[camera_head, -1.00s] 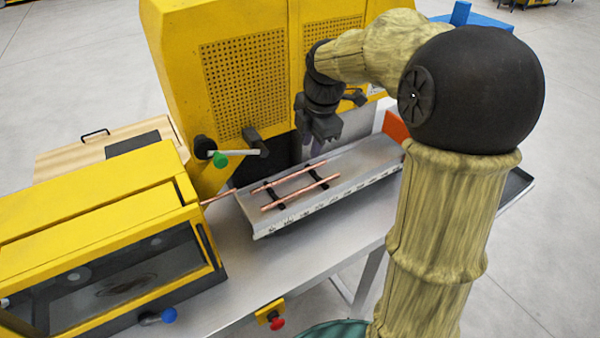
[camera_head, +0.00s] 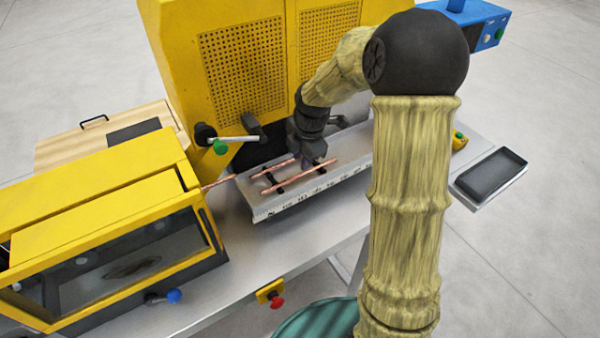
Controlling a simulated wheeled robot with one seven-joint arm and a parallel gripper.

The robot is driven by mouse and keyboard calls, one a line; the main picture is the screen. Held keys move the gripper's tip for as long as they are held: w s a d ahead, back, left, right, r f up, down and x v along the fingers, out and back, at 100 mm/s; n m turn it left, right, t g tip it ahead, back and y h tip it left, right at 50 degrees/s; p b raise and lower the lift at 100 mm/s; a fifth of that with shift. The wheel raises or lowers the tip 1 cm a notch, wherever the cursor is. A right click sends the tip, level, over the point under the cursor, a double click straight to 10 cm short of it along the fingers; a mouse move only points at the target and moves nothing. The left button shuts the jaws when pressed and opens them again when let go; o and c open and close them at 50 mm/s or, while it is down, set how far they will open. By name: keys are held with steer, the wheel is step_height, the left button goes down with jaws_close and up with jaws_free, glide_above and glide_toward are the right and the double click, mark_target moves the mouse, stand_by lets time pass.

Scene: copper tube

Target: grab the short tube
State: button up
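Two copper tubes lie roughly parallel on dark supports on the grey tray (camera_head: 345,172). The front tube (camera_head: 290,180) shows most of its length. The rear tube (camera_head: 272,170) shows only its left part; its right part is hidden by my gripper. Another copper tube end (camera_head: 218,182) sticks out of the yellow housing at the left. Which tube is the short one is hard to tell. My gripper (camera_head: 317,162) points down at the right part of the rear tube, just behind the front tube. Its fingertips are small and partly hidden, so contact and opening are unclear.
A tall yellow machine (camera_head: 245,75) stands close behind the tray. A lever with a green knob (camera_head: 220,147) juts out at the tray's left. The yellow housing (camera_head: 100,215) fills the left. A black bin (camera_head: 490,175) is at the right. The table (camera_head: 240,250) is bare in front of the tray.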

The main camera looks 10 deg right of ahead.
mark_target(300, 175)
steer(key=shift+x, duration=0.8)
steer(key=shift+w+d, duration=0.1)
steer(key=shift+w, duration=0.05)
steer(key=shift+f+p, duration=0.6)
steer(key=shift+p, duration=0.05)
steer(key=shift+d+p+x, duration=0.1)
steer(key=shift+p+x, duration=0.3)
steer(key=shift+x, duration=0.6)
steer(key=shift+d+p+x, duration=0.15)
steer(key=shift+p+x, duration=0.25)
steer(key=shift+x, duration=0.55)
steer(key=shift+s, duration=0.2)
steer(key=shift+w+a, duration=0.1)
steer(key=shift+w, duration=0.05)
steer(key=shift+c, duration=0.4)
